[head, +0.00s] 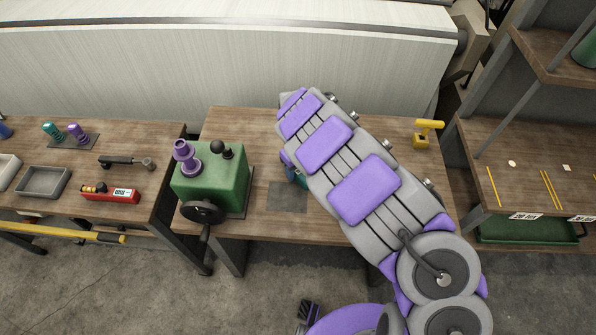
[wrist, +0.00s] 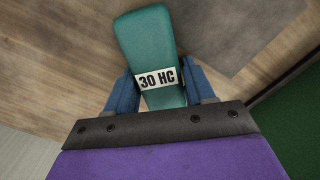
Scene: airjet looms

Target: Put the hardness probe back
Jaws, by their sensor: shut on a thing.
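The hardness probe, a teal tapered block with a white "30 HC" label (wrist: 150,38), is between the blue fingers of my gripper (wrist: 161,85) in the wrist view. My gripper is shut on it, over the middle table. In the head view my arm covers most of the gripper, and only a small teal piece of the probe (head: 301,181) shows. A dark flat pad (head: 288,197) lies on the table just below it in the picture. On the left table, a teal piece (head: 52,131) and a purple piece (head: 78,132) stand on a dark base (head: 85,142).
A green machine with a handwheel (head: 210,180) stands left of the pad. A yellow-handled tool (head: 425,133) is at the right of the middle table. A red gauge (head: 110,194), a hammer-like tool (head: 127,162) and a grey tray (head: 43,181) lie on the left table.

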